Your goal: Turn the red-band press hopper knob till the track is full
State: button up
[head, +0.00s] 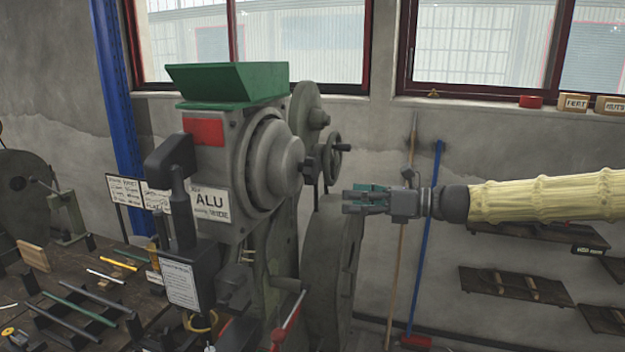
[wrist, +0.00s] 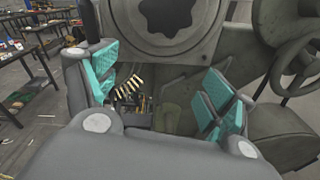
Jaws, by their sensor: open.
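The red-band press (head: 222,150) is a grey-green machine with a red patch (head: 203,132), an "ALU" sign and a green tray on top. Its round hopper drum (head: 270,165) faces right and carries a small dark knob (head: 309,166). In the wrist view the knob (wrist: 165,14) is a dark lobed shape at the top edge, partly cut off. My gripper (head: 352,201) is open and empty, right of the knob and a little lower in the picture, apart from it. Its teal pads (wrist: 160,88) are spread wide. I cannot make out the track's fill.
A handwheel (head: 333,158) stands just behind the knob, and a large flywheel (head: 333,265) lies below it. A workbench (head: 85,325) with rods is at left. Shelves (head: 515,285) hang at right.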

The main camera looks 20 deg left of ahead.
jog(key=y, duration=0.1)
send_near(317, 173)
jog(key=a+p, duration=0.2)
jog(key=a, duration=0.3)
jog(key=a+p, duration=0.2)
jog(key=a, duration=0.4)
jog(key=shift+w+r, duration=0.1)
jog(key=shift+w, duration=0.1)
jog(key=shift+d, duration=0.1)
jog(key=c, duration=1)
